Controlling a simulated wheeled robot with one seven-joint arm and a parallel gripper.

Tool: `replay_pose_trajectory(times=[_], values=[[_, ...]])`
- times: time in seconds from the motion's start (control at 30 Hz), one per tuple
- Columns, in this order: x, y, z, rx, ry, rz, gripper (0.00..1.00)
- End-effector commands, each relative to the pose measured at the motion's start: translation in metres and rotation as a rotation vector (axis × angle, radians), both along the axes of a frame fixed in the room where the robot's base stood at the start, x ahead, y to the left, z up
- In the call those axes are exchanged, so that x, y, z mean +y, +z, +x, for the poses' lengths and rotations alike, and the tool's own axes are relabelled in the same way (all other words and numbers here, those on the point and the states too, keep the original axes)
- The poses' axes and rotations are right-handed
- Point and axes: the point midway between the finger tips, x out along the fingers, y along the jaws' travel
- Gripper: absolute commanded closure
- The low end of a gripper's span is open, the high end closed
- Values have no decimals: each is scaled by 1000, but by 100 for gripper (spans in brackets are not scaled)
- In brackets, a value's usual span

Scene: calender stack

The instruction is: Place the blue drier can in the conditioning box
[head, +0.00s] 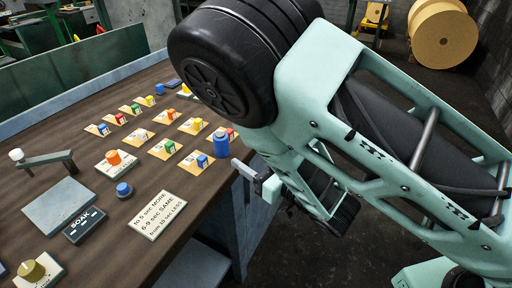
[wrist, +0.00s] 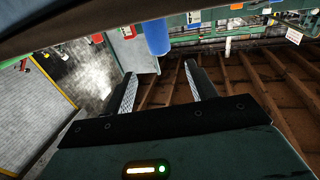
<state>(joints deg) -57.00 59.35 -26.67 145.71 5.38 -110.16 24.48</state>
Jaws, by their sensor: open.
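The blue drier can (head: 221,143) stands upright near the right edge of the brown table, beside the small coloured blocks. In the wrist view a blue cylinder (wrist: 157,38), which looks like the same can, lies beyond my fingertips and between their lines. My gripper (wrist: 160,80) is open and empty, with both fingers apart. In the head view my gripper (head: 258,182) is just off the table's right edge, near the can and apart from it. I cannot make out a conditioning box for certain in either view.
The table (head: 60,158) holds several coloured blocks on tan cards, an orange knob (head: 114,157), a blue knob (head: 124,189), a grey plate (head: 59,205), a SOAK display (head: 84,226) and a printed card (head: 158,216). Large tan rolls (head: 443,38) stand on the floor behind.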

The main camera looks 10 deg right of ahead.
Motion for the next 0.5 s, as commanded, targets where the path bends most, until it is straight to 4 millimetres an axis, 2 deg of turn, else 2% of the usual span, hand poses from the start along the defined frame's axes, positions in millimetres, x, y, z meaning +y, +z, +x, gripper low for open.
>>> replay_pose_trajectory(times=[0.33,0.5], values=[[-6,0,-6,2,-2,1,43],[-6,-2,-1,45,-39,-4,43]])
